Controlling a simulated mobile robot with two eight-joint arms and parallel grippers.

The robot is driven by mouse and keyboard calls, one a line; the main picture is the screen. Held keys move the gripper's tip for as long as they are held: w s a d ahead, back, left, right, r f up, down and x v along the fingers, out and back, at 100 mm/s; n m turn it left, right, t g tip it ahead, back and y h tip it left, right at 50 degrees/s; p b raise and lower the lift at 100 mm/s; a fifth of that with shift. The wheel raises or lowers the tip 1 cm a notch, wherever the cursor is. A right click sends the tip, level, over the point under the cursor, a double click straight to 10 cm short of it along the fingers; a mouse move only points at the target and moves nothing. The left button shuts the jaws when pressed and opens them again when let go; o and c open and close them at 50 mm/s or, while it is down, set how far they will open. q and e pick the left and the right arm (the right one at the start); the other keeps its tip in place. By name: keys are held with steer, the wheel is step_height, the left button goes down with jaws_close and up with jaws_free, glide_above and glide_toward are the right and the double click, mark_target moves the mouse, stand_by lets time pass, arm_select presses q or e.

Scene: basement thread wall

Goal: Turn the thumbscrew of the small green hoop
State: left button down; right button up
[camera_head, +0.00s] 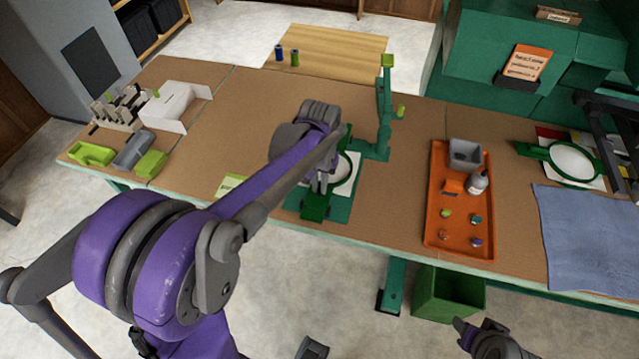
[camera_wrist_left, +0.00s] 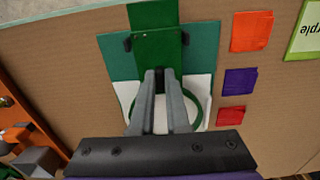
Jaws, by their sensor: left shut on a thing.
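The small green hoop (camera_head: 352,174) holds white cloth and lies on a teal plate (camera_head: 341,207) near the bench's front edge. In the left wrist view the hoop (camera_wrist_left: 201,103) is partly hidden behind my fingers. Its thumbscrew, a dark green block (camera_head: 315,207), sticks out toward the front edge; it also shows in the left wrist view (camera_wrist_left: 160,46). My left gripper (camera_head: 322,186) reaches down over the hoop. In the left wrist view its fingertips (camera_wrist_left: 163,73) are close together at the block's hoop-side end, shut on the thumbscrew. My right gripper (camera_head: 480,334) is low at the bottom, away from the bench.
A green post (camera_head: 385,105) stands just behind the hoop. An orange tray (camera_head: 434,215) with a grey box and bottle lies to the right. Another green hoop (camera_head: 598,166) and a blue cloth (camera_head: 590,235) are farther right. Bare bench lies between post and tray.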

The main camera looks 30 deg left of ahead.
mark_target(319, 189)
arm_select(q)
steer(key=c, duration=0.9)
jaws_free()
step_height(319, 189, up, 11)
steer(key=shift+f+p, duration=0.1)
steer(key=shift+p, duration=0.3)
steer(key=s+d+f+m+t, duration=0.1)
steer(key=s+d+f, duration=0.1)
steer(key=s, duration=0.3)
steer(key=s+d+f+t, duration=0.2)
steer(key=s+f, duration=0.1)
steer(key=s, duration=0.2)
steer(key=s+d+f+m+t, duration=0.1)
steer(key=s+d+f+t, duration=0.1)
steer(key=s, duration=0.3)
steer(key=shift+s+d+f+m+p, duration=0.2)
steer(key=shift+s+d+m+p, duration=0.1)
steer(key=shift+d+p, duration=0.15)
